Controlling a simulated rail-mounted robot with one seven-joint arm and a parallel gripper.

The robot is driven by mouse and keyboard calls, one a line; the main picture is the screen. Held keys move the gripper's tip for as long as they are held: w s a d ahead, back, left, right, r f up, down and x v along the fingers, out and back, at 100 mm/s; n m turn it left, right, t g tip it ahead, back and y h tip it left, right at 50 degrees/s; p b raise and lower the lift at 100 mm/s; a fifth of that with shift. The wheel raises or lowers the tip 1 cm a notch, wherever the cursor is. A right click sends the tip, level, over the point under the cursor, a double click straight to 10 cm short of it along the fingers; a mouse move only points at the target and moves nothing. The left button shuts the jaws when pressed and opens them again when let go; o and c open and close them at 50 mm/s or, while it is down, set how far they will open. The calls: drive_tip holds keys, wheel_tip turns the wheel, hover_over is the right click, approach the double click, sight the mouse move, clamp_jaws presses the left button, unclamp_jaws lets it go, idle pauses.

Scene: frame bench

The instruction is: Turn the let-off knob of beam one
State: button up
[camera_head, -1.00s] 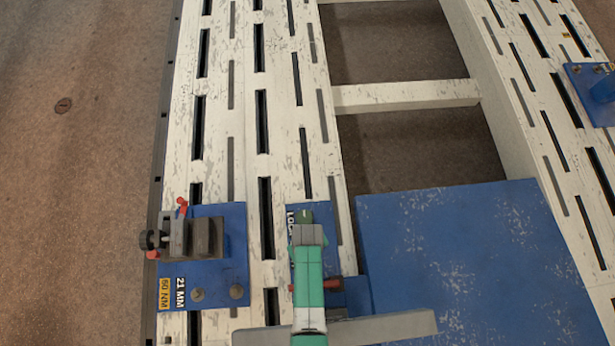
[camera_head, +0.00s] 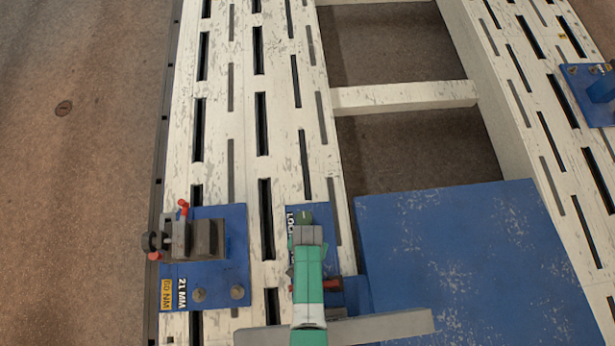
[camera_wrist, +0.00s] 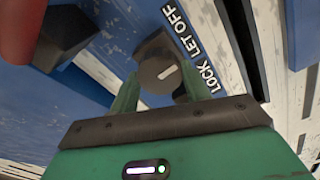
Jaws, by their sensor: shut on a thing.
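The let-off knob (camera_wrist: 160,72) is a dark round knob with a pale index bar on its face, in the wrist view. Lettering reading LET OFF and LOCK (camera_wrist: 197,52) stands beside it on a blue plate. My gripper (camera_wrist: 163,92) has its two green fingers on either side of the knob, shut on it. In the head view my green gripper (camera_head: 308,240) is over the blue knob plate (camera_head: 322,214) and hides most of it. A bit of the knob (camera_head: 305,216) shows just past the gripper. The index bar lies slanted to the lettering.
A blue plate (camera_head: 240,260) with a dark clamp (camera_head: 196,240) and red handle stands to the left. A large blue panel (camera_head: 480,265) lies to the right. A red part (camera_wrist: 15,30) is close to the gripper. White slotted beams (camera_head: 220,130) run away from me.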

drive_tip(key=shift+m, duration=0.4)
drive_tip(key=o, duration=1)
wheel_tip(320, 180, up, 8)
drive_tip(key=p, duration=0.4)
drive_tip(key=shift+f, duration=0.1)
